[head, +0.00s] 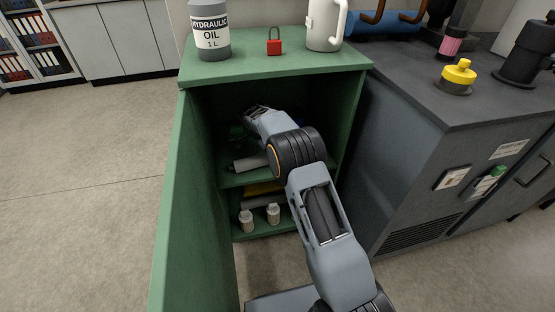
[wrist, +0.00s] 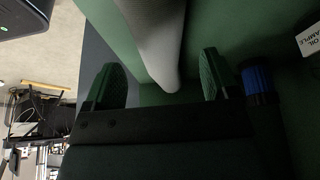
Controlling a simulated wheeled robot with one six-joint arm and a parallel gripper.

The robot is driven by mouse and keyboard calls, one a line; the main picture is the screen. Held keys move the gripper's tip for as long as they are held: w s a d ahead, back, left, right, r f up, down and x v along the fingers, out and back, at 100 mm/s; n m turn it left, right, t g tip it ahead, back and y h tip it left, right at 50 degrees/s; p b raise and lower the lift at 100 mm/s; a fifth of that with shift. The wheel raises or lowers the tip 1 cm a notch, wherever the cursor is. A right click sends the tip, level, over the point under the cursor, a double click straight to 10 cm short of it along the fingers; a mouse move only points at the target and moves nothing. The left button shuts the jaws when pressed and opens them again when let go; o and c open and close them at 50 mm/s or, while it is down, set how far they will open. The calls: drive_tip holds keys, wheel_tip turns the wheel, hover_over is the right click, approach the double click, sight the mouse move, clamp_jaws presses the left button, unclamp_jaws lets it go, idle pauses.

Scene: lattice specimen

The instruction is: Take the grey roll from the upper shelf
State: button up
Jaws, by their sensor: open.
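The grey roll (wrist: 157,40) shows in the wrist view as a long pale grey cylinder, darker toward the top edge. Its rounded near end lies between the two green fingers of my gripper (wrist: 160,72). The fingers are wide apart, with a gap on each side of the roll. In the head view, my arm reaches into the open green cabinet (head: 273,76), and the fingers cannot be made out clearly. A grey cylinder (head: 250,163) lies on the upper shelf (head: 236,180), left of my wrist; my arm hides much of that shelf.
The cabinet door (head: 180,200) stands open at left. White bottles (head: 273,213) and a yellow item (head: 262,188) are on the lower level.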

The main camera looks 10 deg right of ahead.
drive_tip(key=b+x, duration=0.2)
drive_tip(key=x, duration=0.3)
drive_tip(key=shift+a+f, duration=0.1)
drive_tip(key=c, duration=1.1)
